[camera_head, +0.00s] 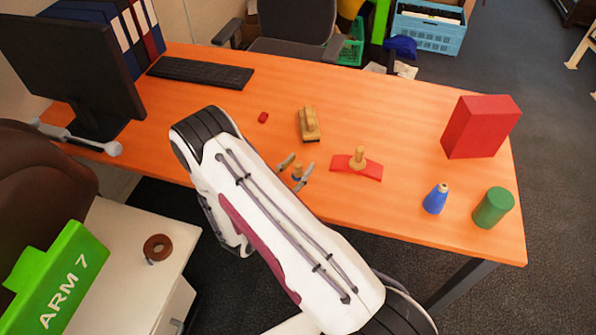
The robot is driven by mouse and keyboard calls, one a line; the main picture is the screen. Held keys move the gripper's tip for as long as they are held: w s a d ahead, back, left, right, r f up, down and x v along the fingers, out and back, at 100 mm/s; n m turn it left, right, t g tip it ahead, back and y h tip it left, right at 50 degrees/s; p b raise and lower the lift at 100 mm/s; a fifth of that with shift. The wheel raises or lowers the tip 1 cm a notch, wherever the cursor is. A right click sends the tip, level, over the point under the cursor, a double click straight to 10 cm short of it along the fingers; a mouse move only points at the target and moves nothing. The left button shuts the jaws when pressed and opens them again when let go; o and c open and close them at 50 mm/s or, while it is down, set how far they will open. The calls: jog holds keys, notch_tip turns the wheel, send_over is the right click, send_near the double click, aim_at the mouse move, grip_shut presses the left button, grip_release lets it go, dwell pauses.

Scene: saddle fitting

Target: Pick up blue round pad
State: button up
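A small blue piece with a tan knob (297,174), which looks like the blue round pad, shows between the fingers of my gripper (297,168). Most of it is hidden behind my arm and fingers, so its round shape cannot be made out. My gripper is low over the front part of the orange table, with its two grey fingers spread on either side of the knob. I cannot tell whether either finger touches it.
A red curved saddle with a wooden knob (356,164) lies close to the right of my gripper. A tan block with a handle (309,124) and a small red piece (263,117) lie behind.

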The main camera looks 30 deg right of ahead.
aim_at(298, 163)
jog(key=shift+d, duration=0.1)
dwell(0.4)
grip_shut()
jog(key=shift+r, duration=0.15)
jog(key=shift+r, duration=4.85)
